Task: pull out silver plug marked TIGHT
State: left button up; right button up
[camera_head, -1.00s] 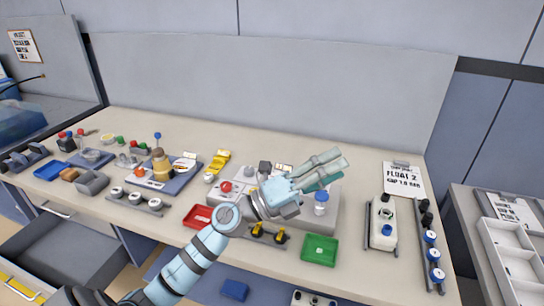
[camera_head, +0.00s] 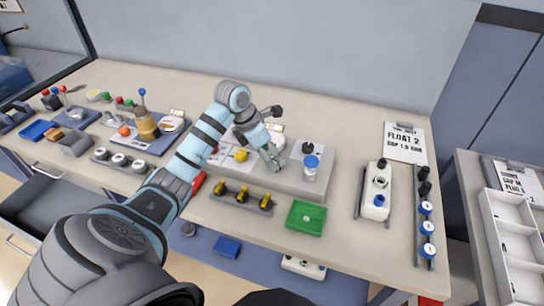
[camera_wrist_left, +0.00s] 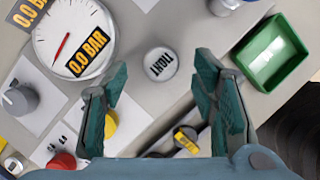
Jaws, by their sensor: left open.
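The silver round plug (camera_wrist_left: 161,64), marked TIGHT, stands on the grey block (camera_head: 284,182). In the left wrist view it lies just beyond and between my open fingers. My left gripper (camera_wrist_left: 160,82) is open and empty, pointing down at the plug, with the fingers apart on either side of it. In the head view the left gripper (camera_head: 272,161) is low over the middle of the block and the plug is hidden or too small to make out. My right gripper is not in view.
A 0.0 BAR gauge (camera_wrist_left: 75,35) and a yellow knob (camera_wrist_left: 111,122) sit beside the plug. A green tray (camera_head: 306,218) and yellow-handled parts (camera_head: 241,195) lie in front. A FLOAT 2 card (camera_head: 405,143) lies farther right.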

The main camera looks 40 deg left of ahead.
pick_arm(q)
jog(key=x, duration=0.2)
jog(key=shift+w+f, duration=0.3)
jog(key=shift+w, duration=0.05)
jog(key=shift+s+d+r, duration=0.1)
jog(key=shift+s+r, duration=0.05)
jog(key=shift+s, duration=0.3)
jog(key=shift+c, duration=1.1)
jog(key=shift+w, duration=0.15)
jog(key=c, duration=1)
jog(key=o, duration=0.4)
jog(key=shift+c, duration=0.7)
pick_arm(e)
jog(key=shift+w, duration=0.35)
pick_arm(q)
jog(key=shift+w+r, duration=0.1)
jog(key=shift+r, duration=0.1)
jog(key=shift+c, duration=0.9)
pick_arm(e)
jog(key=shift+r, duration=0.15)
pick_arm(q)
jog(key=shift+r, duration=0.1)
